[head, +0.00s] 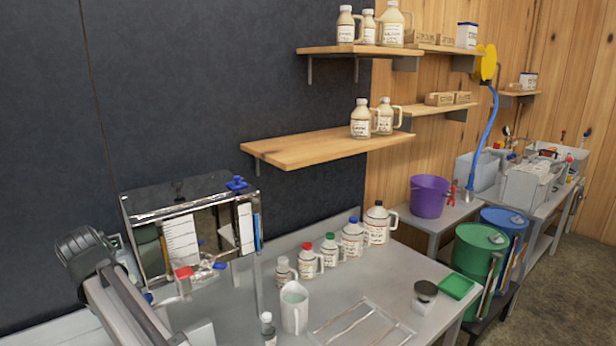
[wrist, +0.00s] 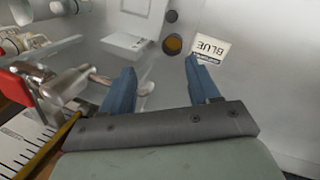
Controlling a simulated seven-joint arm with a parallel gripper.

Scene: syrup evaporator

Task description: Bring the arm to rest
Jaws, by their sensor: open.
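My gripper (wrist: 162,82) shows in the wrist view with its two blue-grey fingers spread apart and nothing between them. It is over a pale grey surface, beside a metal valve with a red handle (wrist: 15,88) at the left. In the head view my arm reaches in from the lower left, in front of the steel evaporator box (head: 190,225). The fingers are not clearly seen there. The red handle also shows in the head view (head: 184,272), close to my arm.
A white jug (head: 294,308), a small bottle (head: 268,330) and a row of syrup jugs (head: 329,250) stand on the grey table (head: 375,285). A wooden shelf (head: 310,148) is above.

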